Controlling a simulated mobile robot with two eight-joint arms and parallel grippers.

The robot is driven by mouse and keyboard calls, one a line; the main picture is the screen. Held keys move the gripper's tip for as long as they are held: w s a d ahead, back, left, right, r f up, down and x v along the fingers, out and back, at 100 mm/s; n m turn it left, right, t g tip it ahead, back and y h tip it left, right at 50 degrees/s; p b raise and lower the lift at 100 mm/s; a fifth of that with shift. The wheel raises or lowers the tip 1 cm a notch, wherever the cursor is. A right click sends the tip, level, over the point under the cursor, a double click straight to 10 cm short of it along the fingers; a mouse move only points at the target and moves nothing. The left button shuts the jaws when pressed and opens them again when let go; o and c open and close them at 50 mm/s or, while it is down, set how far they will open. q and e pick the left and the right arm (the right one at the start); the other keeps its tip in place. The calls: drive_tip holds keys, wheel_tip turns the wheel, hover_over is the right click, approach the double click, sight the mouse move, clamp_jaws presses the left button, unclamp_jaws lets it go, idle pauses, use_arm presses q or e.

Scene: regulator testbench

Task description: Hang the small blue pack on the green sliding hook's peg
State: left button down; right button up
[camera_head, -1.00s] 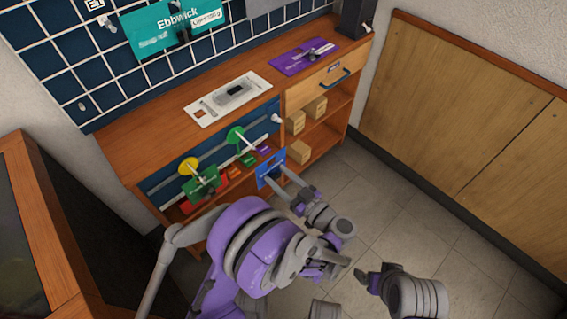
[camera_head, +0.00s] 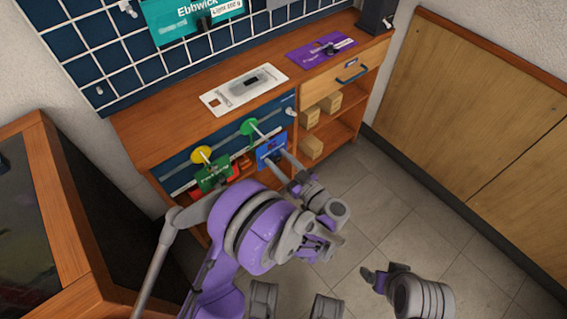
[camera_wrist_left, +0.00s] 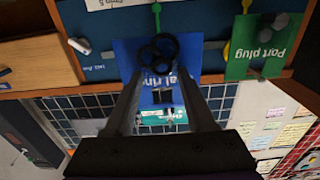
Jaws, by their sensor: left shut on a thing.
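The small blue pack (camera_head: 270,150) is held upright in front of the shelf unit, just below and right of the green sliding hook (camera_head: 250,127). My left gripper (camera_head: 281,156) is shut on the pack. In the left wrist view the blue pack (camera_wrist_left: 130,62), with black rings on its face, sits between the fingers of my left gripper (camera_wrist_left: 160,85). The green hook (camera_wrist_left: 157,14) shows behind the pack's edge there. Whether the peg passes through the pack's hole cannot be told. My right gripper (camera_head: 370,277) is low at right, apart from everything; its jaws are unclear.
A yellow hook (camera_head: 201,155) with a green pack (camera_head: 213,176) is left of the green hook on the same rail. Boxes (camera_head: 312,147) stand on right shelves. The floor at right is clear.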

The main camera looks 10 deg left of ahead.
sight(273, 155)
use_arm(q)
drive_tip(key=shift+x, duration=1.55)
drive_tip(key=shift+w+a+f+b, duration=0.35)
drive_tip(key=shift+w+a+f, duration=0.1)
drive_tip(key=shift+a, duration=0.1)
drive_tip(key=shift+c, duration=0.8)
unclamp_jaws()
